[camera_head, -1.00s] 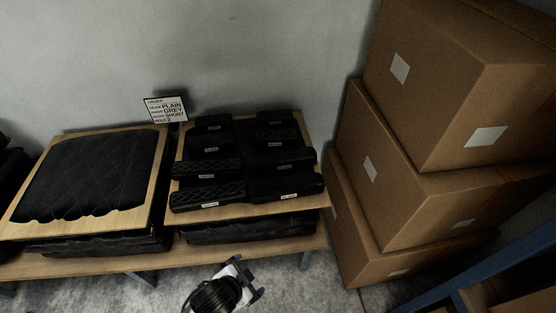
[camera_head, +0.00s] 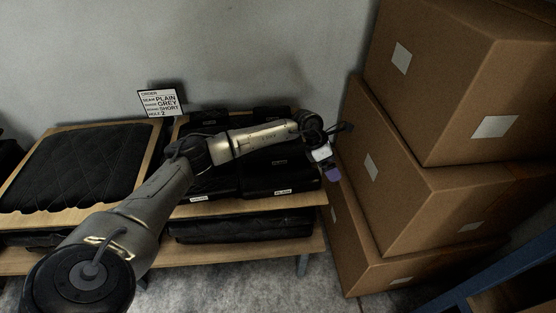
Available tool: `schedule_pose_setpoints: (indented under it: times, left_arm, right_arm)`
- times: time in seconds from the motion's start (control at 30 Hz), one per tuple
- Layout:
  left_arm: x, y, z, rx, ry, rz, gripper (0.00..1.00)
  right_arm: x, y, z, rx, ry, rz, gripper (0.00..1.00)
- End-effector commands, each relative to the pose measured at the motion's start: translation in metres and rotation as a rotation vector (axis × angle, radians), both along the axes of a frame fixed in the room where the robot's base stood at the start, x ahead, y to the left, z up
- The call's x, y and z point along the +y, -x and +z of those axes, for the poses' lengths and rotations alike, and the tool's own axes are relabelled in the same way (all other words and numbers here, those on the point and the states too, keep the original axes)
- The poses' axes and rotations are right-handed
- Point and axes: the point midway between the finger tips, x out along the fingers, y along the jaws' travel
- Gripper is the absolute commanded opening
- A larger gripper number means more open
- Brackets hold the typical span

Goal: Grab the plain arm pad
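Several black arm pads lie in two columns on a wooden board (camera_head: 300,203). The front right pad (camera_head: 282,180) looks smooth, with a small white label on its front. The front left pad (camera_head: 213,190) also has a label; its upper part is covered by my arm. Pads further back are mostly hidden behind the arm. My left gripper (camera_head: 329,165) hangs at the right end of the pad rows, beside the cardboard boxes. My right gripper is not in view.
An order card (camera_head: 160,103) reads plain, grey, short, hole 2. A quilted black cushion (camera_head: 80,165) lies on another board at left. Stacked cardboard boxes (camera_head: 400,190) stand close on the right. A dark pad (camera_head: 240,227) sits under the front board edge.

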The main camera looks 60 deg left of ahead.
Motion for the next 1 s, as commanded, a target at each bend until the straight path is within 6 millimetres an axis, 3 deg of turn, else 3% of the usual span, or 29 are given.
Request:
schedule_pose_setpoints:
  times: [0.03, 0.1, 0.2, 0.33, 0.5, 0.8, 1.0]
  left_arm:
    - [0.038, 0.004, 0.007, 0.046, -0.098, 0.014, 1.00]
    - [0.082, 0.016, 0.016, 0.126, -0.209, 0.034, 1.00]
    - [0.132, 0.035, 0.031, 0.228, -0.324, 0.068, 1.00]
    - [0.172, 0.056, 0.046, 0.324, -0.406, 0.106, 1.00]
    - [0.192, 0.069, 0.041, 0.383, -0.445, 0.129, 1.00]
    - [0.193, 0.071, -0.009, 0.389, -0.447, 0.130, 1.00]
    - [0.193, 0.070, -0.027, 0.387, -0.446, 0.130, 1.00]
  right_arm:
    - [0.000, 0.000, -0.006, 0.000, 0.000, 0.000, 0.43]
    - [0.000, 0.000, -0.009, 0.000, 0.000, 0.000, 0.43]
    - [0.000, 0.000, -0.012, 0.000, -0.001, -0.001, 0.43]
    - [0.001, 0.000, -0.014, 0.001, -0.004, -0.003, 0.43]
    - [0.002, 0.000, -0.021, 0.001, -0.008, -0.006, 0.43]
    - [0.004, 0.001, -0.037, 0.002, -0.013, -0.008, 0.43]
    - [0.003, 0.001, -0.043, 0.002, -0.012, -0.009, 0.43]
